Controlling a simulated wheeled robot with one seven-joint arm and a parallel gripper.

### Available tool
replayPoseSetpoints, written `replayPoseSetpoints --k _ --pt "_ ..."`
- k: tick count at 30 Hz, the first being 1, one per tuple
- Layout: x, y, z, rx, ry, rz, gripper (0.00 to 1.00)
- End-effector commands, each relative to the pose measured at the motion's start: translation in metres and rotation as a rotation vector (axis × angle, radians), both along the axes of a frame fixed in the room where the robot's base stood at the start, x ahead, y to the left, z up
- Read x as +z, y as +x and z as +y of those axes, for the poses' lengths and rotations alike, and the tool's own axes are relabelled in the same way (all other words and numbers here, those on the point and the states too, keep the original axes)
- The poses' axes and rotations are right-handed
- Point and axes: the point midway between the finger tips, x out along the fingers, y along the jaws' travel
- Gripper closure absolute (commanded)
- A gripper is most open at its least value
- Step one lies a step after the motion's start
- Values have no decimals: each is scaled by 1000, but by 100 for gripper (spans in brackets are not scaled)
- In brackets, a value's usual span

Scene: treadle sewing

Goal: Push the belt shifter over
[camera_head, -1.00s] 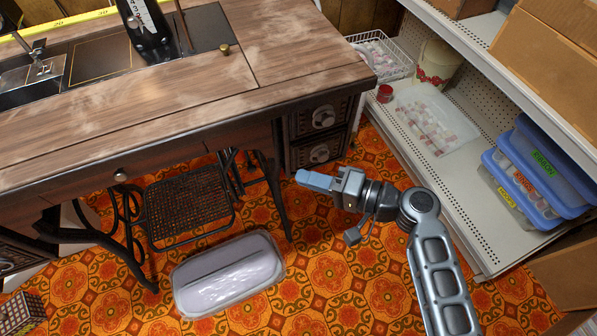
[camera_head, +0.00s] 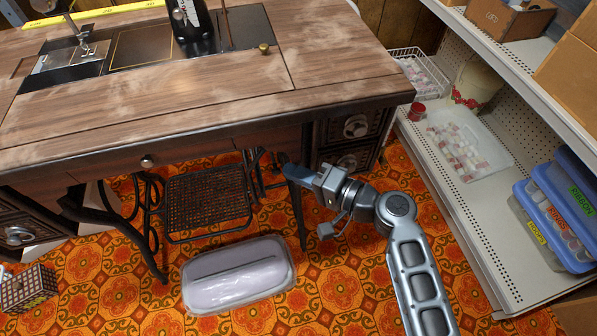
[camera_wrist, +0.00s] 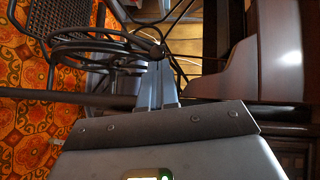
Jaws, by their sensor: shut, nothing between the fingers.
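My gripper (camera_head: 284,162) is shut and empty, with its fingertips in shadow under the front edge of the sewing table (camera_head: 190,100), by the right leg of the iron stand. In the wrist view my gripper (camera_wrist: 163,68) points toward the black treadle wheel (camera_wrist: 58,47), which is just ahead and to the left. Thin dark rods show around the fingertips. I cannot pick out the belt shifter for certain among them, and cannot tell whether the fingers touch anything. The treadle plate (camera_head: 207,203) is left of my gripper.
A drawer stack (camera_head: 352,128) stands right of my gripper. A clear-lidded tub (camera_head: 238,275) lies on the orange patterned floor below. The shelf unit (camera_head: 490,200) with bins is on the right. A small checked box (camera_head: 28,288) sits at lower left.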

Motion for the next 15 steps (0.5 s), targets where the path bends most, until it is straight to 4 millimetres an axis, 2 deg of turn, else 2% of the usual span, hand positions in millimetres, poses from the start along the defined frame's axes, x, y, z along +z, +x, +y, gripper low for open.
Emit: replayPoseSetpoints --k 15 --pt "0 -6 8 -83 0 1 100"
